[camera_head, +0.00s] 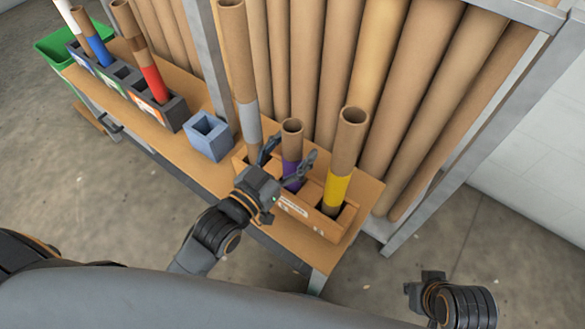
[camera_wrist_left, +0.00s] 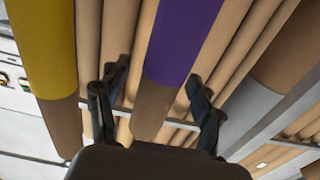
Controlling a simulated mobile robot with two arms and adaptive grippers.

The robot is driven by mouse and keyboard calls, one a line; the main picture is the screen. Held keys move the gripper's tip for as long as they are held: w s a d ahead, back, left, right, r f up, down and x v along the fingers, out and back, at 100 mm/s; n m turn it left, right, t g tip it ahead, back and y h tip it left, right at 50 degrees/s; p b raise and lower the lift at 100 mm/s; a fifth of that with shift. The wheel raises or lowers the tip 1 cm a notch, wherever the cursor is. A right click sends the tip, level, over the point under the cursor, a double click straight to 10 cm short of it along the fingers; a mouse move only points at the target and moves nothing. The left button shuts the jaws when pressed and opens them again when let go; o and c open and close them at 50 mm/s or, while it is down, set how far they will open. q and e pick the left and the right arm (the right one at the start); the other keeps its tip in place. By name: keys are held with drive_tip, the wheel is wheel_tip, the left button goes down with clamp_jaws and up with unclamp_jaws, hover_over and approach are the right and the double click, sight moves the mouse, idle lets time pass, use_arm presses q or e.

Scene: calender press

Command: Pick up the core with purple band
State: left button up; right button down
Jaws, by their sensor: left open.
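The core with purple band (camera_head: 293,150) is a brown cardboard tube standing upright in the middle of a wooden holder (camera_head: 320,224) on the bench. Its purple band sits low, just above the holder. My left gripper (camera_head: 285,165) is open, with its fingers around the core at band height. In the left wrist view the purple-banded core (camera_wrist_left: 180,45) runs between the two open fingers (camera_wrist_left: 160,105), with a visible gap on each side. My right gripper (camera_head: 425,290) is at the lower right, away from the bench; its fingers are too unclear to judge.
A yellow-banded core (camera_head: 338,188) stands right of the purple one, a grey-banded core (camera_head: 248,122) left. A blue-grey empty block (camera_head: 208,138) and holders with red- and blue-banded cores (camera_head: 153,84) lie further left. Long tubes (camera_head: 395,100) lean in a rack behind.

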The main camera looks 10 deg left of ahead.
use_arm(q)
clamp_jaws()
idle(0.3)
drive_tip(key=shift+r, duration=0.1)
